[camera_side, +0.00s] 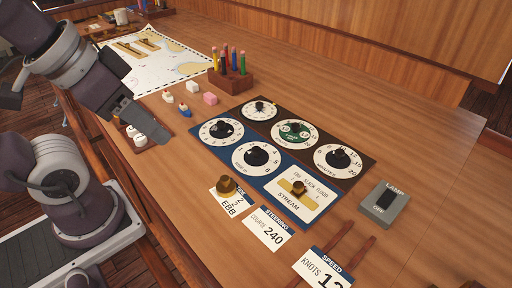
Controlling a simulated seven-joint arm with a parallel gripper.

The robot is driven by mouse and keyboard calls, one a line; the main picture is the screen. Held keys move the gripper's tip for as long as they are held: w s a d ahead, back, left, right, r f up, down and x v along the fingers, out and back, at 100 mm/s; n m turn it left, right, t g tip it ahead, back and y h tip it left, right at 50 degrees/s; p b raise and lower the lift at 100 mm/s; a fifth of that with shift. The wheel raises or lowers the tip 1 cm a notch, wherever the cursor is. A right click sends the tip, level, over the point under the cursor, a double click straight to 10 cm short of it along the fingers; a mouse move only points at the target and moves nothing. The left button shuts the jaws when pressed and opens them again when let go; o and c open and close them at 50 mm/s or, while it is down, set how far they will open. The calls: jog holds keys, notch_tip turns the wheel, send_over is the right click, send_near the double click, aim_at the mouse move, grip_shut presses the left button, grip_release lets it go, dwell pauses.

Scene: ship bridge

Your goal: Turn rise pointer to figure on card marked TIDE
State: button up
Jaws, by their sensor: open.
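The blue panel (241,143) holds a white dial whose small label seems to read RISE, with a black knob (257,156) at its middle. Its figures are small, and I cannot tell where the pointer stands. The TIDE card (233,209) lies in front of the panel. A brass weight (227,185) sits on its upper part and hides some of the heading; a 2 and EBB show. My gripper (156,134) is open and empty, to the left of the dials and apart from them. It is seen nearly side-on.
Another blue-panel dial (221,130) and the STREAM selector (298,188) flank the rise dial. A brown panel with several dials adjoins. STEERING (266,229) and SPEED (322,268) cards lie in front. A lamp switch (384,202), pencil block (231,76) and small blocks stand around.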

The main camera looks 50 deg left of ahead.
jog(key=w+n+g, duration=0.1)
jog(key=w+g, duration=0.1)
jog(key=w, duration=0.4)
jog(key=n+g, duration=0.3)
send_over(256, 149)
notch_tip(256, 149, down, 8)
jog(key=shift+s+f, duration=0.15)
jog(key=shift+f, duration=0.05)
jog(key=shift+g, duration=0.3)
jog(key=f, duration=0.6)
jog(key=shift+w+f, duration=0.2)
jog(key=shift+f, duration=0.65)
grip_shut()
